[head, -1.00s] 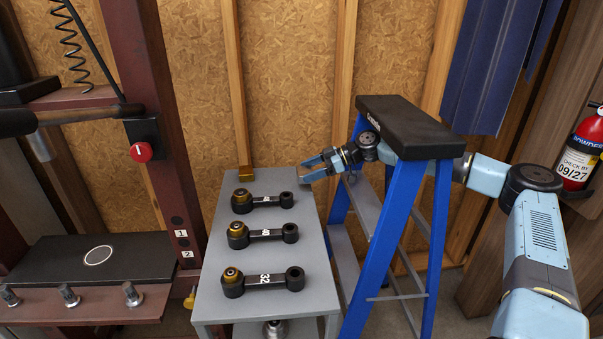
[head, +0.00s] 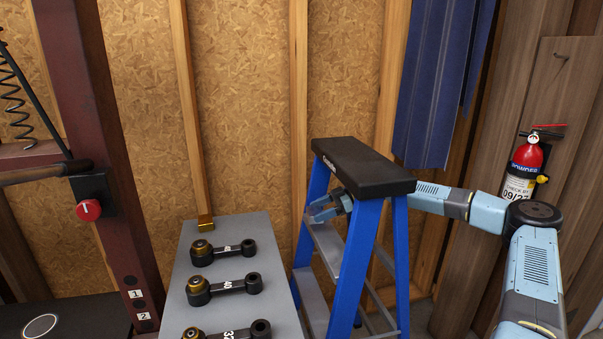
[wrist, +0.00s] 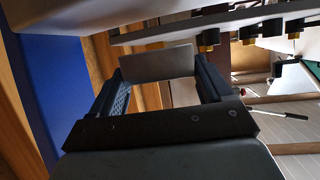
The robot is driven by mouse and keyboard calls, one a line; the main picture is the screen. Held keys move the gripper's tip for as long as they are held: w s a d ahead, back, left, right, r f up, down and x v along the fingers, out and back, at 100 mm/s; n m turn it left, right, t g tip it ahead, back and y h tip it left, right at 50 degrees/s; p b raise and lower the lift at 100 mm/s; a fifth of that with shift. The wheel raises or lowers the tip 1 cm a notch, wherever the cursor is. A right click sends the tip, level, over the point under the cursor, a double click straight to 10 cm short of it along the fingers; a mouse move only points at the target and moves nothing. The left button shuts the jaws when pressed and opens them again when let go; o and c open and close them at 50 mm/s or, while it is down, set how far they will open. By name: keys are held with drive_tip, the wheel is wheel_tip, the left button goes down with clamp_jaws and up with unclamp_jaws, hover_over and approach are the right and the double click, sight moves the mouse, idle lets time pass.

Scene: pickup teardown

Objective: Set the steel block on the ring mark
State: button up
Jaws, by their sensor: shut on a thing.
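My gripper (head: 327,206) is beside the left edge of the blue ladder's black top step, right of the grey table. In the wrist view my gripper (wrist: 158,68) is shut on the steel block (wrist: 157,63), a flat grey face between the two dark fingers. In the head view I cannot make the block out clearly from the fingers.
The blue stepladder (head: 362,165) stands close to my arm. The grey table (head: 262,300) holds several black link arms and a small brass piece (head: 205,222) at its back edge. The maroon press post (head: 105,150) rises between table and ring mark. A fire extinguisher (head: 527,165) hangs right.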

drive_tip(key=d+f+m+t, duration=0.3)
drive_tip(key=d+m+t, duration=0.25)
drive_tip(key=d, duration=0.85)
drive_tip(key=s+d+f+m+t+h, duration=0.2)
drive_tip(key=s+d+f+m+t, duration=0.15)
drive_tip(key=s+d+f, duration=0.5)
drive_tip(key=n+g+y, duration=0.2)
drive_tip(key=n+g, duration=0.8)
approach(310, 212)
drive_tip(key=x, duration=0.9)
drive_tip(key=shift+r, duration=0.2)
drive_tip(key=shift+s+a+r, duration=0.1)
drive_tip(key=shift+s+a, duration=0.05)
drive_tip(key=shift+a, duration=0.3)
drive_tip(key=s+a, duration=0.1)
drive_tip(key=a, duration=0.4)
drive_tip(key=s+a, duration=0.1)
drive_tip(key=a, duration=0.4)
drive_tip(key=s+a, duration=0.1)
drive_tip(key=a, duration=0.4)
drive_tip(key=shift+s+a, duration=0.5)
drive_tip(key=shift+a, duration=0.4)
drive_tip(key=shift+s+a, duration=0.15)
drive_tip(key=shift+a, duration=0.35)
drive_tip(key=shift+w+d+f, duration=0.1)
drive_tip(key=shift+d+f, duration=0.05)
drive_tip(key=shift+f, duration=1.4)
